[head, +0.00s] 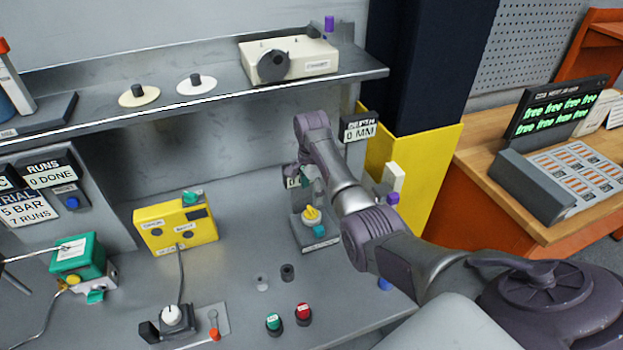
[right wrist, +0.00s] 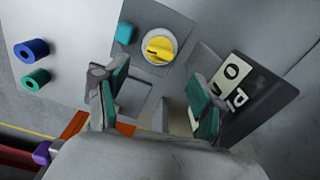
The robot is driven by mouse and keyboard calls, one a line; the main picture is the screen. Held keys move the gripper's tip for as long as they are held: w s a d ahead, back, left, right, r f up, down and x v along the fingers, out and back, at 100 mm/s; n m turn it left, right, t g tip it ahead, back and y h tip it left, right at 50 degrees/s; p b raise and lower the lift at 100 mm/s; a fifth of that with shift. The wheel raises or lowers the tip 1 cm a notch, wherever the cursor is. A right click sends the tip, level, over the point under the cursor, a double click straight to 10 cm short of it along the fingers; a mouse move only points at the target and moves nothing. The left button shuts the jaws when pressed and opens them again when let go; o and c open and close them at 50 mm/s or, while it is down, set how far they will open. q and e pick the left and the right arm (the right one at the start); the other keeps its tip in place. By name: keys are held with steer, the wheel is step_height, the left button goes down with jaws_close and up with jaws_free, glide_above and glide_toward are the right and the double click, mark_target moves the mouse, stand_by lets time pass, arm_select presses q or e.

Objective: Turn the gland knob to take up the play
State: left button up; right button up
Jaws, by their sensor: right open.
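A yellow knob (head: 311,214) sits on a pale round base on a small grey plate, with a teal block beside it. It also shows in the right wrist view (right wrist: 159,47), beyond my fingertips. A second small yellow knob (head: 73,282) is under the green actuator box (head: 78,256) at the left. No readable label tells which is the gland knob. My right gripper (right wrist: 156,92) is open, with teal pads apart and nothing between them. In the head view my right gripper (head: 299,178) is above the plate, partly hidden by its own arm. My left gripper is not in view.
A "DEPTH 0 MM" display (head: 359,128) is behind my right arm. A yellow box (head: 176,226) stands mid-bench, with green (head: 273,322) and red (head: 303,313) buttons in front. A shelf (head: 215,99) crosses above. Open bench lies between the yellow box and the knob plate.

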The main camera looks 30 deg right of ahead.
step_height(320, 180, up, 5)
steer(key=shift+r, duration=0.15)
stand_by(0.6)
